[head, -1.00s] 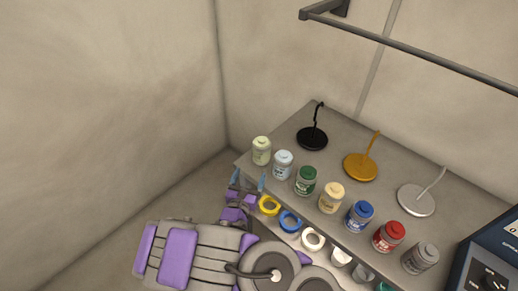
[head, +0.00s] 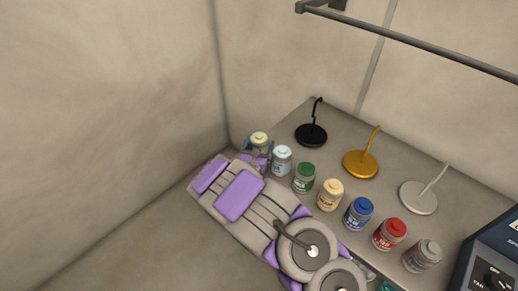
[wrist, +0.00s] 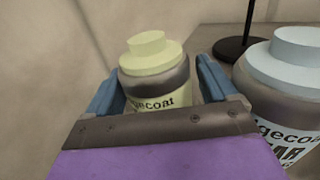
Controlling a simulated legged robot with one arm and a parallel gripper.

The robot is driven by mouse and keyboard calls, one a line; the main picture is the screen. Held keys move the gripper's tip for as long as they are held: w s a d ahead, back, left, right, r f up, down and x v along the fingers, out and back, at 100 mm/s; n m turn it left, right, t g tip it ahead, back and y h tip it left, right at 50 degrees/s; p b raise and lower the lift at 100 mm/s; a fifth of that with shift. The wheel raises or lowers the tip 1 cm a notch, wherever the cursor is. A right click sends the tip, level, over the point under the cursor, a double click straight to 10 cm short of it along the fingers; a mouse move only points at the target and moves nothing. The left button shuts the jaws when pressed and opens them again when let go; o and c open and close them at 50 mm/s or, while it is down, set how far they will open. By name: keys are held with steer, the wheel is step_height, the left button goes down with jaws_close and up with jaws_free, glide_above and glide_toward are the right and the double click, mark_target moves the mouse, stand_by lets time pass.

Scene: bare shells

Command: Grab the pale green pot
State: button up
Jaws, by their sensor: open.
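The pale green pot (head: 259,139) stands upright at the far left end of the row of pots on the grey shelf. In the wrist view the pale green pot (wrist: 153,71) sits between the two blue fingers of my gripper (wrist: 158,92). The gripper is open, with a finger on each side of the pot; a gap shows at the left finger. The pot's lower part is hidden behind the gripper's front edge. In the head view my gripper (head: 259,150) is around the pot and partly hidden by my arm.
A pale blue pot (head: 282,160) stands close on the right, beside the right finger in the wrist view (wrist: 285,90). Green (head: 304,178), cream (head: 330,194) and other pots continue the row. A black stand (head: 311,135) is behind. A wall rises at the left.

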steer(key=shift+w+d+f, duration=0.1)
steer(key=shift+w+d, duration=0.1)
steer(key=shift+w, duration=0.9)
steer(key=shift+w+a, duration=0.1)
steer(key=shift+w, duration=0.1)
steer(key=shift+a, duration=0.25)
steer(key=shift+d, duration=0.25)
steer(key=c, duration=0.6)
steer(key=shift+a, duration=0.15)
steer(key=c, duration=0.4)
